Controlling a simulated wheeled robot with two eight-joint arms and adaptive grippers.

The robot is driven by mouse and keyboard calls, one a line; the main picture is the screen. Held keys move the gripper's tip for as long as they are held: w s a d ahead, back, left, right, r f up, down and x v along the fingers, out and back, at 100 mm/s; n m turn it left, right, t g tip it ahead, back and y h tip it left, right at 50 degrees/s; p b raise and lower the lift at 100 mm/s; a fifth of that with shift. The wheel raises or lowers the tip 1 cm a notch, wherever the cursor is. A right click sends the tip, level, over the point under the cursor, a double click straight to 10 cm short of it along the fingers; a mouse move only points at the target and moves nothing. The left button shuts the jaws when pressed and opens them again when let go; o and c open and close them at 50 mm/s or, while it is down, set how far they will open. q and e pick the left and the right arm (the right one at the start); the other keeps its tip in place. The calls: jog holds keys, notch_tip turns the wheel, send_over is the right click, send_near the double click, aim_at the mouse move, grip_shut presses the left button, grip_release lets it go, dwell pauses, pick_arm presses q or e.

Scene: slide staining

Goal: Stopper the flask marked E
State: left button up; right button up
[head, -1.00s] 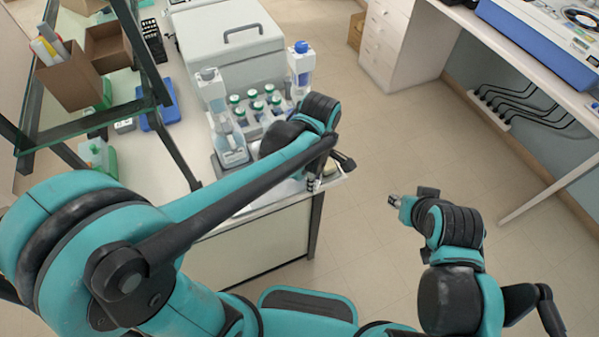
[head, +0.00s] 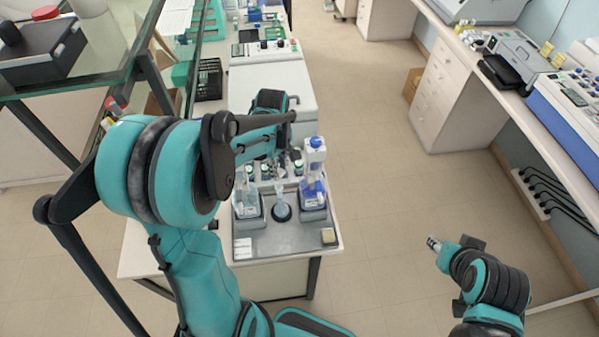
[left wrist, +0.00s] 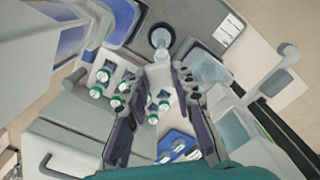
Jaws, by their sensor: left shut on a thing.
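A small clear flask (head: 281,197) stands on a dark round spot of the grey tray, between two bottles. Its marking is too small to read. In the left wrist view a clear round vessel (left wrist: 160,38) on a dark disc lies just beyond the fingertips and looks like the same flask. In the head view my arm hides much of this gripper. My right gripper (head: 435,243) hangs over the floor, its jaws unclear.
A blue-liquid bottle (head: 314,175) stands right of the flask, a clear bottle (head: 245,197) left of it. Several green-capped vials (left wrist: 102,76) stand behind. A white machine (head: 300,90) is further back. The grey tray (head: 283,241) is mostly bare in front.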

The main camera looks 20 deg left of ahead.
pick_arm(q)
jog(key=shift+a+r, duration=0.1)
jog(key=shift+a, duration=0.1)
jog(key=shift+s+a+f+b, duration=0.1)
jog(key=shift+a+f+b, duration=0.05)
jog(key=shift+f+b, duration=0.4)
notch_tip(320, 180, down, 3)
jog(key=shift+f+b, duration=0.15)
jog(key=shift+b, duration=0.85)
jog(key=shift+f+b, duration=0.45)
jog(key=shift+f, duration=0.05)
jog(key=shift+f+b, duration=0.8)
jog(key=shift+b, duration=0.3)
dwell(0.6)
jog(key=o, duration=1.2)
jog(key=shift+o, duration=0.2)
jog(key=shift+r, duration=0.1)
